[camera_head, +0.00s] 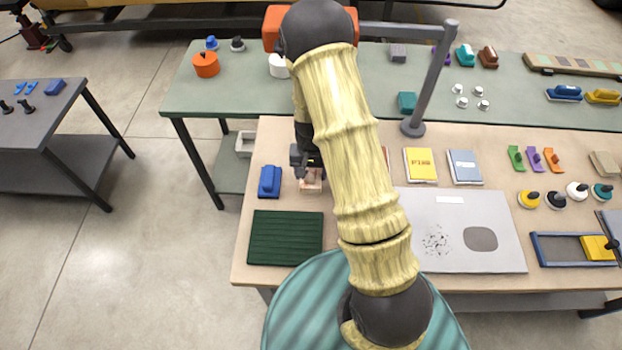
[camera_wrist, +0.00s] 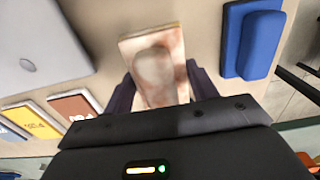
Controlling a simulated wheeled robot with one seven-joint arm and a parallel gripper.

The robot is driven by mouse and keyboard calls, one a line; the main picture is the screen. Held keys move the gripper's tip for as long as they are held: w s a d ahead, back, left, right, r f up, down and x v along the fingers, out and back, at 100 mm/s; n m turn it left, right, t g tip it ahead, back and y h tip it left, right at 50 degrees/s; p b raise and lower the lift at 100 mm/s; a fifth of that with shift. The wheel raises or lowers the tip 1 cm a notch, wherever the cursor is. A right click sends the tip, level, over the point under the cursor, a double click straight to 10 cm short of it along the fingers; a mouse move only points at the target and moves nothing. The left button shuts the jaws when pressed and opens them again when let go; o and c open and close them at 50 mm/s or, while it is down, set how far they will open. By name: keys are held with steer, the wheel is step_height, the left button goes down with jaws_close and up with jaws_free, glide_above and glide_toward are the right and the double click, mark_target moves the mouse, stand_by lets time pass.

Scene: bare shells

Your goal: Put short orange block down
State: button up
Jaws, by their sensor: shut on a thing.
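My gripper (camera_head: 307,166) is low over the left part of the wooden table, largely behind my arm in the head view. In the wrist view, its dark fingers (camera_wrist: 161,88) are on either side of a pale, mottled pinkish-orange block (camera_wrist: 155,68) with a flat base and a raised rounded middle. The block also shows partly in the head view (camera_head: 311,184), just right of a blue block. No plainly orange block shows between the fingers. I cannot tell whether the held block touches the tabletop.
The blue block (camera_head: 269,182) stands close to the left; it also shows in the wrist view (camera_wrist: 252,40). A dark green ribbed mat (camera_head: 285,238) lies in front. A grey panel (camera_head: 455,225) lies to the right. A grey post (camera_head: 430,85) rises behind.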

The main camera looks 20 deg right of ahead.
steer(key=shift+f+p, duration=0.5)
steer(key=shift+f, duration=1.55)
steer(key=shift+f, duration=0.15)
steer(key=o, duration=1.1)
step_height(320, 180, up, 12)
steer(key=b, duration=0.2)
steer(key=shift+b, duration=0.3)
steer(key=shift+r, duration=0.25)
